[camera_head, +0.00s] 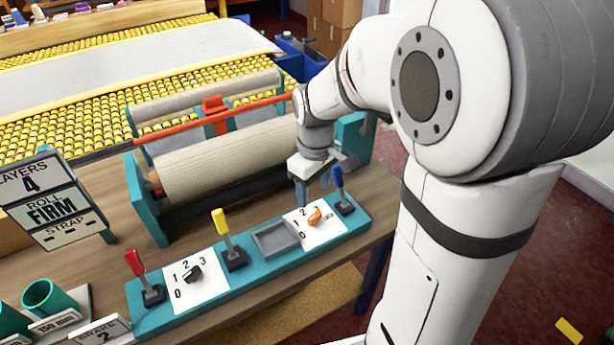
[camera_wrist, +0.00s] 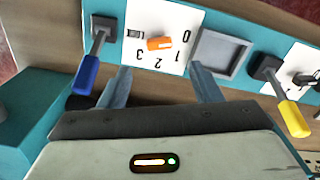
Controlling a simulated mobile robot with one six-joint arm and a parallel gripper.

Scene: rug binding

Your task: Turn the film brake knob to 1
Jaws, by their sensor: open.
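An orange knob (camera_head: 314,217) sits on a white dial plate with numbers 0 to 3 on the right of the teal control strip (camera_head: 225,284). In the wrist view the orange knob (camera_wrist: 160,43) lies sideways beside a small printed icon; which number it points to is unclear. A black knob (camera_head: 194,273) sits on a second numbered plate at the left. No label here clearly names either as the film brake. My gripper (camera_head: 305,190) is open and empty above and behind the orange knob's plate; its two fingers show in the wrist view (camera_wrist: 162,86), apart from the knob.
Blue (camera_head: 341,190), yellow (camera_head: 222,222) and red (camera_head: 136,264) levers rise from the strip near the knobs. A grey square tray (camera_head: 275,240) lies between the dial plates. A large roll (camera_head: 225,158) is behind. A sign reading layers 4, roll firm (camera_head: 50,200) stands at left.

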